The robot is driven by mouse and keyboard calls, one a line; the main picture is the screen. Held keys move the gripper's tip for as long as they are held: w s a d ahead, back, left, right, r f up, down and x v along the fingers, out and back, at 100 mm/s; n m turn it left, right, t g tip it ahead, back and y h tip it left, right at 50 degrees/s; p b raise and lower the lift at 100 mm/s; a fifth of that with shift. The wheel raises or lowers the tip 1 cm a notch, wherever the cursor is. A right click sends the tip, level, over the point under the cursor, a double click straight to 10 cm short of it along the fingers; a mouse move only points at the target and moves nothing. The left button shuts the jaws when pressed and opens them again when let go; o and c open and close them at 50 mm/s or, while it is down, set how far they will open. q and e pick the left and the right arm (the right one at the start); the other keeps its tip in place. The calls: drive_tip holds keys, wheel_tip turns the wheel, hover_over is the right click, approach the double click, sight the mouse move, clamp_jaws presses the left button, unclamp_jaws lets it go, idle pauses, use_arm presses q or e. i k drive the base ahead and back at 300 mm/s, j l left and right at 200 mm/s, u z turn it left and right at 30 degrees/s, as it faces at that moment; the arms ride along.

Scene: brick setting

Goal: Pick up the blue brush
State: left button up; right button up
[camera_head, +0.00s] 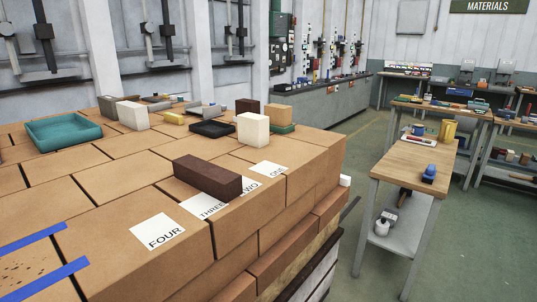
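A small blue object (429,173) lies on the wooden top of a narrow side table (406,165) at the right. It may be the blue brush, but it is too small to tell. Neither of my grippers shows in the head view.
A large brick stack (110,180) fills the left and middle. On it are a dark brown brick (207,178), labels such as FOUR (158,231), a teal tray (63,131) and several blocks. Green floor (480,240) is open at the right. More workbenches stand behind.

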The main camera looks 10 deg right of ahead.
sight(428, 176)
drive_tip(key=i+l, duration=0.15)
drive_tip(key=l, duration=0.2)
drive_tip(key=i+l, duration=0.15)
drive_tip(key=l, duration=0.25)
drive_tip(key=i+l, duration=0.2)
drive_tip(key=l, duration=0.15)
drive_tip(key=i+l, duration=0.15)
drive_tip(key=l, duration=0.25)
drive_tip(key=i+l, duration=0.15)
drive_tip(key=l, duration=0.2)
